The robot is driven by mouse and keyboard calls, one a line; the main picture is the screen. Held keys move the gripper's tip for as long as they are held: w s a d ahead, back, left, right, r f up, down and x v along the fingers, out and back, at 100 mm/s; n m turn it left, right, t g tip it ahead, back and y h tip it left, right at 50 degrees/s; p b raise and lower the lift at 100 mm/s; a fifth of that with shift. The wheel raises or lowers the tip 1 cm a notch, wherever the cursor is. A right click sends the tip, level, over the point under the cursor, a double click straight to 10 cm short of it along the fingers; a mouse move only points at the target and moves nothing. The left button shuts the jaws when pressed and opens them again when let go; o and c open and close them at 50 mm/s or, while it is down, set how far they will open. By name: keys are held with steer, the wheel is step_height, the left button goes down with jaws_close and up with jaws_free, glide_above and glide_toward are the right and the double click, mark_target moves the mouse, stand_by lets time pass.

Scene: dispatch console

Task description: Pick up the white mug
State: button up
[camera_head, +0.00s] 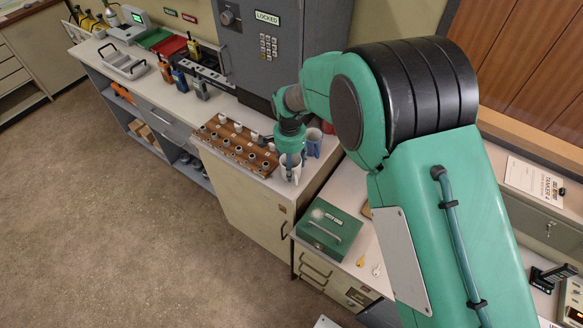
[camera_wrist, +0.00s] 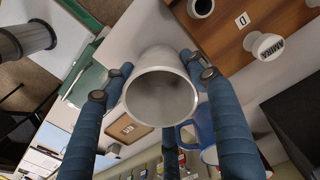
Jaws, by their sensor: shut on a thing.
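A blue mug (camera_head: 314,141) stands close behind the white one. A wooden rack (camera_head: 222,146) with several white-topped pieces lies to the left. A grey locked cabinet (camera_head: 262,62) rises behind. A green box (camera_head: 329,228) sits on the lower desk in front.

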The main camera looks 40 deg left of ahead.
steer(key=shift+r, duration=0.9)
steer(key=shift+s+d+r, duration=0.1)
steer(key=shift+s+r, duration=0.05)
steer(key=shift+r, duration=0.8)
steer(key=s+d+r, duration=0.1)
steer(key=s+d, duration=0.9)
steer(key=d, duration=0.1)
steer(key=shift+s+d+r, duration=0.15)
steer(key=shift+d, duration=0.25)
